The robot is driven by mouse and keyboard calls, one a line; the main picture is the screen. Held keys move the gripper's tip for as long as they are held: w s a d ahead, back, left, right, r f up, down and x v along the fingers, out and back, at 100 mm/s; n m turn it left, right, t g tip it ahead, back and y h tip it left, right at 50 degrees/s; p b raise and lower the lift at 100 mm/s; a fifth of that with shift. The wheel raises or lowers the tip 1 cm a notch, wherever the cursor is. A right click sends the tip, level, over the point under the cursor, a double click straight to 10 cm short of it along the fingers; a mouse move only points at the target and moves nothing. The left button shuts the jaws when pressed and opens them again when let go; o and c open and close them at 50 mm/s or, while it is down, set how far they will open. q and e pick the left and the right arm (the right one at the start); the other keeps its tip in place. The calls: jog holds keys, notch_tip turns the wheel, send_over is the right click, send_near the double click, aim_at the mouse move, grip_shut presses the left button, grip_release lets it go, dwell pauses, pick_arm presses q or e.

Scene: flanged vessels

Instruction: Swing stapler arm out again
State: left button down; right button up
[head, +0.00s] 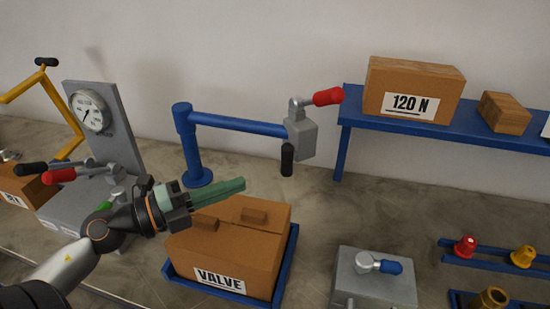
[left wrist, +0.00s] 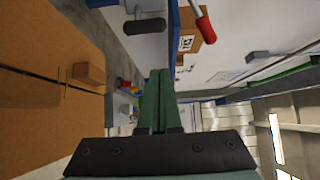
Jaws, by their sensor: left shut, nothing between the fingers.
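The stapler arm (head: 238,125) is a blue bar that runs right from a blue post (head: 187,145). At its end is a grey head (head: 302,135) with a red-gripped lever (head: 328,97) on top and a black handle (head: 287,160) hanging below. The head hangs to the right of and behind the VALVE carton. My left gripper (head: 241,184) is shut and empty, its green fingers above the carton, left of the black handle and apart from it. In the left wrist view the closed fingers (left wrist: 158,88) point toward the black handle (left wrist: 145,26) area, with a gap. My right gripper is not in view.
The VALVE carton (head: 230,238) sits in a blue tray (head: 287,265) below the gripper. A gauge stand (head: 108,125) with levers is at left. A blue shelf (head: 360,117) holding a 120 N box (head: 412,85) is at right. A grey block (head: 372,283) stands front right.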

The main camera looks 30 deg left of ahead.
pick_arm(q)
jog(key=w+d+p, duration=0.2)
jog(key=w+d, duration=0.1)
jog(key=w, duration=0.7)
jog(key=shift+w, duration=0.15)
jog(key=shift+a, duration=0.1)
